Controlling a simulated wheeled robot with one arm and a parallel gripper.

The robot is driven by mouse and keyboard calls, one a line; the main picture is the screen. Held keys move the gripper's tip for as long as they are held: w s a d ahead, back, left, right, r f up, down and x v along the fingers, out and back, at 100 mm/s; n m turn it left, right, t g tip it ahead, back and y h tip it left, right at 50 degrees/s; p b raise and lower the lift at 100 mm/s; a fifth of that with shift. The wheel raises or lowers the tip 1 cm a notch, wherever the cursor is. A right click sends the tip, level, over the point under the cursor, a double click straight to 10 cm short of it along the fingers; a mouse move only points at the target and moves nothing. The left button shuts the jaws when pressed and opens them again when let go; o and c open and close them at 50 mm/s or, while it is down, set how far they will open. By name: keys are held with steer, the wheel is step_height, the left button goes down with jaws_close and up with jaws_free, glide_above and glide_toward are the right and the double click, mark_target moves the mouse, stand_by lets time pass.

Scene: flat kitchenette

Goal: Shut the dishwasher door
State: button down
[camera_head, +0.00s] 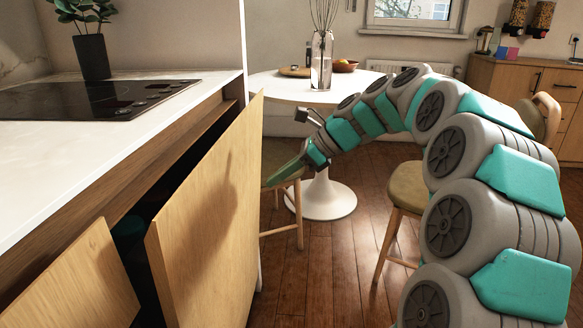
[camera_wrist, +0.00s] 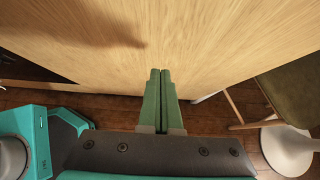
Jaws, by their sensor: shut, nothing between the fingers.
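The dishwasher door (camera_head: 212,215) is a light wood panel under the counter. It stands ajar, with its top edge out from the cabinet front and a dark gap behind it. Its outer face also fills the upper part of the wrist view (camera_wrist: 180,40). My gripper (camera_head: 270,183) is at the outer face of the door, near its far side. In the wrist view my gripper (camera_wrist: 158,74) has its two green fingers together and empty, pointing at the panel. I cannot tell whether the tips touch it. The dishwasher's inside is mostly hidden.
A white counter (camera_head: 190,100) with a black hob (camera_head: 90,98) runs above the door. Another wood front (camera_head: 75,285) is at the near left. A round white table (camera_head: 275,88) and a stool (camera_head: 405,190) stand beyond my arm. Wooden floor (camera_head: 320,265) is open beside the door.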

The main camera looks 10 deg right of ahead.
mark_target(241, 185)
steer(key=shift+w+a+f, duration=0.15)
steer(key=shift+w+a, duration=0.15)
steer(key=shift+a, duration=0.55)
steer(key=shift+w+a+f, duration=0.15)
steer(key=shift+w+a, duration=0.15)
steer(key=shift+a, duration=0.6)
steer(key=shift+w+a+f, duration=0.15)
steer(key=shift+w+a, duration=0.15)
steer(key=shift+a, duration=0.55)
steer(key=shift+w+a+r+p, duration=0.15)
steer(key=shift+a+r+p, duration=0.05)
steer(key=shift+a+p, duration=0.2)
steer(key=shift+h, duration=0.5)
steer(key=a+p, duration=0.1)
steer(key=w+a+p, duration=0.1)
steer(key=p, duration=0.1)
steer(key=a+p, duration=0.1)
steer(key=a, duration=0.1)
steer(key=shift+w+a+r+p, duration=0.1)
steer(key=shift+w+r+p, duration=0.15)
steer(key=shift+r+p, duration=0.1)
steer(key=shift+w+a+f, duration=0.15)
steer(key=shift+a, duration=0.05)
steer(key=shift+w+d, duration=0.1)
steer(key=shift+d, duration=0.05)
